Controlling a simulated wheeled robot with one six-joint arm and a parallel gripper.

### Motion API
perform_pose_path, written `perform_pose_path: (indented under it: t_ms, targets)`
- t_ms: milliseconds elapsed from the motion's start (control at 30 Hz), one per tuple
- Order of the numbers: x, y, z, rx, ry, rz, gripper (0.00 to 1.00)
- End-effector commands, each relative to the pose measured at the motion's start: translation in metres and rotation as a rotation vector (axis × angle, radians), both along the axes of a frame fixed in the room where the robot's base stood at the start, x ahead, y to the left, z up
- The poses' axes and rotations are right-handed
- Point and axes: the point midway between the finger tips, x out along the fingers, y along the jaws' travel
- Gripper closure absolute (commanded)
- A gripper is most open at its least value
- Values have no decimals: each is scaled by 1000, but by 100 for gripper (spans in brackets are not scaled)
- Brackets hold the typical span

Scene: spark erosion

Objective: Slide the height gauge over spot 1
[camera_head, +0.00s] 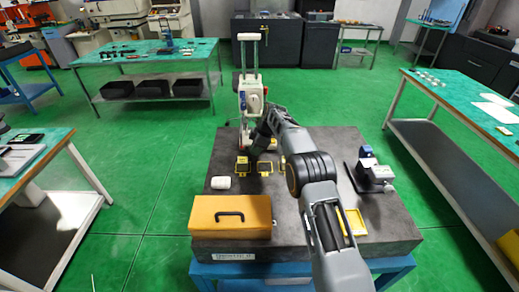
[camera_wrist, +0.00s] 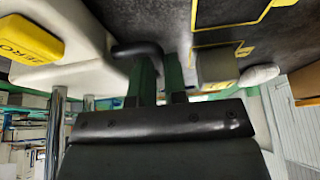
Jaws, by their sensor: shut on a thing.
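The height gauge (camera_head: 251,100) is a tall white instrument standing upright at the back left of the dark granite plate. In the wrist view its white base (camera_wrist: 75,75) fills the left side, with a yellow label (camera_wrist: 30,40) and bright columns. My gripper (camera_head: 262,132) is at the gauge's lower right side. In the wrist view my gripper (camera_wrist: 158,72) has its green fingers at a black handle (camera_wrist: 137,49) on the base and is shut on it. Yellow-framed dark spots (camera_head: 243,166) lie in front of the gauge; I cannot read which is spot 1.
A small white rounded object (camera_head: 221,183) and an orange case (camera_head: 231,215) stand at the plate's front left. A grey-black device (camera_head: 375,175) stands at the right. A yellow frame (camera_head: 352,222) lies front right. In the wrist view a grey block (camera_wrist: 216,66) stands near the yellow markings.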

Motion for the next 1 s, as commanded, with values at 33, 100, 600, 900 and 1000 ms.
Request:
perform_pose_path:
  t_ms: [33,100,600,900,1000]
  targets:
    - [0,4,2,6,-2,0,100]
    - [0,5,2,6,-3,1,100]
    - [1,-1,3,4,-3,-2,77]
    - [1,-17,45,4,-7,-1,77]
    - [1,-24,66,5,-9,1,77]
